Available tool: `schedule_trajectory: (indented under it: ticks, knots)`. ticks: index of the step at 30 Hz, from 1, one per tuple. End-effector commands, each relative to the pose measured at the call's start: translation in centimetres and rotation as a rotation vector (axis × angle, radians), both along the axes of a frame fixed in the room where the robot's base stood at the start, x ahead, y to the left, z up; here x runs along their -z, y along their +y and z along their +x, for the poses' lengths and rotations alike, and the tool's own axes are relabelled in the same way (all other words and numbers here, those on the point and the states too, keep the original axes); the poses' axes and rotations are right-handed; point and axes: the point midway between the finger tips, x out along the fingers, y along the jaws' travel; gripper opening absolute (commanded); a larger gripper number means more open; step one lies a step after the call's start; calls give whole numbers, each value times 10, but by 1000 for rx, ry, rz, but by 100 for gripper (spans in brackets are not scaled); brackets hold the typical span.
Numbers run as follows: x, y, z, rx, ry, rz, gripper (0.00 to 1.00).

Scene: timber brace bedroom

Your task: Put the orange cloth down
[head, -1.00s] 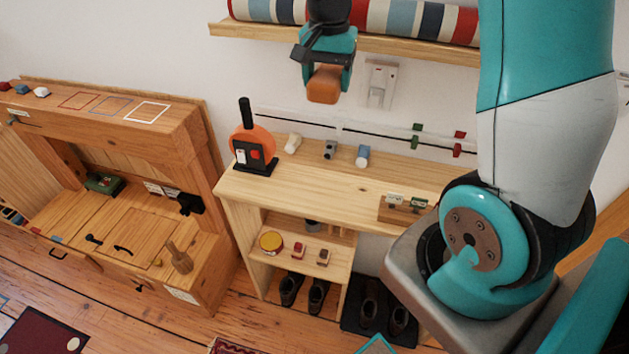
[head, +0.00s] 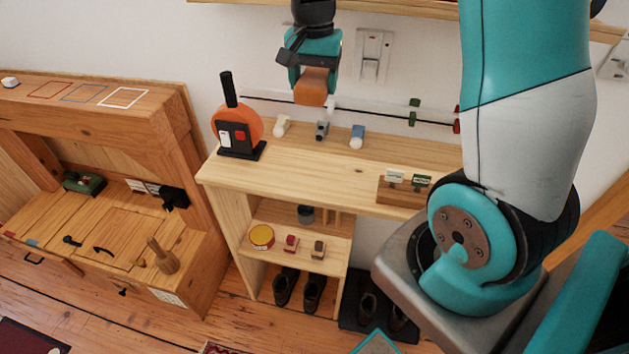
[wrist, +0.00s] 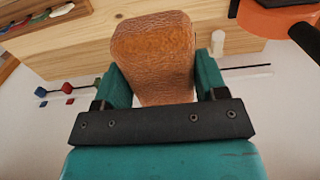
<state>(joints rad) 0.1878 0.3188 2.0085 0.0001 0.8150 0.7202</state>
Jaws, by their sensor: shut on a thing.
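The orange cloth (head: 311,88) is a folded, orange-brown block. My gripper (head: 312,78) is shut on it and holds it in the air above the back of the wooden shelf unit's top (head: 300,172). In the wrist view the textured cloth (wrist: 155,55) fills the space between the two teal fingers of my gripper (wrist: 153,85). It hides part of the wooden top behind it.
An orange round device with a black handle (head: 243,122) stands at the top's left end. Small cylinders (head: 356,136) stand along the back, by a wall rail (head: 380,116). A small sign block (head: 402,190) sits at right. The top's front middle is clear.

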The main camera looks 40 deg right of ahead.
Motion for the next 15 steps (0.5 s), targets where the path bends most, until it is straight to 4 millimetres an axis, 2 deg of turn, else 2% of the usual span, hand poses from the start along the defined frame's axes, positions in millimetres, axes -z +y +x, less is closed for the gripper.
schedule_trajectory:
  ticks: [1, 5, 8, 15]
  knots:
    - [12, 0, 0, 0, 0, 0, 43]
    - [18, 0, 0, 0, 0, 0, 43]
    - [32, 0, 0, 0, 5, 1, 43]
    - [96, 0, -1, 0, 9, 2, 43]
